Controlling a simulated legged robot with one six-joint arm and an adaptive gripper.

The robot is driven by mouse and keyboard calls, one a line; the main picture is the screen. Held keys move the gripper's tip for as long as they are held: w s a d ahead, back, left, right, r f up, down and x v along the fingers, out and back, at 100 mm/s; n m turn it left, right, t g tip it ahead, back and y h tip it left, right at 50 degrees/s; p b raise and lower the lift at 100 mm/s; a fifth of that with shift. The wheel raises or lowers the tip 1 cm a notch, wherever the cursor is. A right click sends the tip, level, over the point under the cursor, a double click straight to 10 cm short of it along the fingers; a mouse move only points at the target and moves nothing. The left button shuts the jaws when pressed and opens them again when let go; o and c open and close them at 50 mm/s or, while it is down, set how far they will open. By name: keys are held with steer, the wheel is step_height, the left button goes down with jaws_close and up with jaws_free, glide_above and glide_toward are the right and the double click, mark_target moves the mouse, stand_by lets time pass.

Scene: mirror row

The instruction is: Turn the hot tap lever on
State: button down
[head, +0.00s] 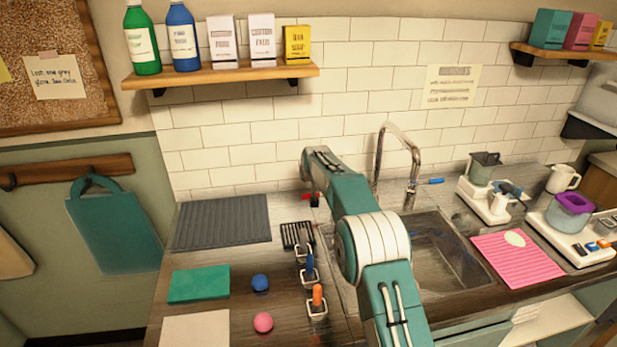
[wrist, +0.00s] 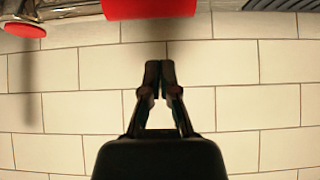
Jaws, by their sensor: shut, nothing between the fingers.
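The chrome tap (head: 382,150) stands behind the sink, with a red hot lever (head: 312,197) on its left and a blue lever (head: 430,181) on its right. In the wrist view a large red part (wrist: 148,8), apparently the hot lever, fills the top edge, and a smaller red disc (wrist: 24,29) shows at upper left. My gripper (wrist: 158,68) is shut and empty, with its tips just below the red part in the picture and a small gap showing between them. In the head view my arm reaches over the counter to the red lever; my fingertips are not clear there.
The sink basin (head: 437,255) lies right of my arm. A wooden shelf (head: 225,75) hangs above. White tiles back the lever.

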steer(key=shift+x, duration=1.7)
steer(key=shift+s+d+f, duration=0.2)
steer(key=shift+s, duration=0.75)
steer(key=shift+s+d+f, duration=0.15)
steer(key=shift+s, duration=0.85)
steer(key=shift+a, duration=0.15)
